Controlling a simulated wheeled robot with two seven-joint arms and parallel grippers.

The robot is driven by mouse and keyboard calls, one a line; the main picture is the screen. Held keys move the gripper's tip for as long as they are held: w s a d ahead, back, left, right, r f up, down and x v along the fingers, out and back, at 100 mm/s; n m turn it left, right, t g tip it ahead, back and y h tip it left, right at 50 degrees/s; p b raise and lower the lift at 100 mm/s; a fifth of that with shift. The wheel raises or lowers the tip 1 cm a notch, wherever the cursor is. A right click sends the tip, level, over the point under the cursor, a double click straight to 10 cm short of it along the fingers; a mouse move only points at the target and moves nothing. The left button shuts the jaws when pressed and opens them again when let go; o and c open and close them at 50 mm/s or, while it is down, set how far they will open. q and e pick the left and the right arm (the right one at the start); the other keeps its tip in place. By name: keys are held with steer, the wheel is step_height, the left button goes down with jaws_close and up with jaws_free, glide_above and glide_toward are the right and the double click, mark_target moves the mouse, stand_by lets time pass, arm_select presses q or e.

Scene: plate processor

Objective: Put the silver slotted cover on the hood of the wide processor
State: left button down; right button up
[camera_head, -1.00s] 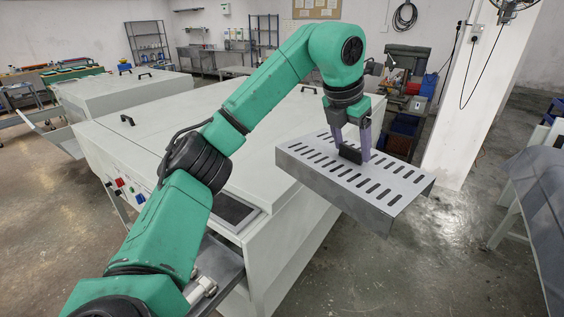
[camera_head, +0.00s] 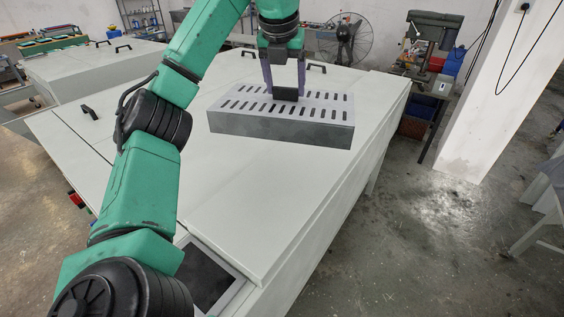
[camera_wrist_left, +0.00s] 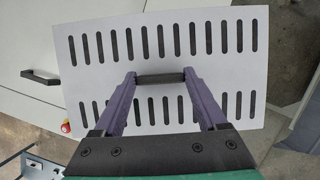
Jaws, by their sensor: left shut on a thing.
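The silver slotted cover (camera_head: 240,124) is a grey box-like lid with rows of dark slots and a black handle (camera_head: 285,93) on top. My left gripper (camera_head: 284,88) is shut on that handle and holds the cover level over the pale top of the wide processor (camera_head: 200,180). I cannot tell whether the cover touches the top or hangs just above it. In the left wrist view the cover (camera_wrist_left: 160,75) fills the middle, with the gripper's purple fingers (camera_wrist_left: 160,82) at the handle's ends. My right gripper is not in view.
Black handles (camera_head: 90,112) stand on the processor's top at the left and far side. A second pale machine (camera_head: 85,65) stands at the back left. A white pillar (camera_head: 490,110) and a drill press (camera_head: 430,40) are at the right. The near part of the top is clear.

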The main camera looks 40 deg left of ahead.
arm_select(q)
steer(key=f+b, duration=0.1)
steer(key=f, duration=0.4)
steer(key=s+d+f+b, duration=0.1)
steer(key=f, duration=0.5)
steer(key=s+f+b, duration=0.1)
steer(key=f+b, duration=0.1)
steer(key=f, duration=0.4)
steer(key=shift+s+d+f, duration=0.15)
steer(key=shift+d+f, duration=0.05)
steer(key=shift+d, duration=0.15)
steer(key=shift+s+d, duration=0.1)
steer(key=shift+d, duration=0.05)
steer(key=shift+f, duration=0.1)
jaws_free()
steer(key=shift+w, duration=0.2)
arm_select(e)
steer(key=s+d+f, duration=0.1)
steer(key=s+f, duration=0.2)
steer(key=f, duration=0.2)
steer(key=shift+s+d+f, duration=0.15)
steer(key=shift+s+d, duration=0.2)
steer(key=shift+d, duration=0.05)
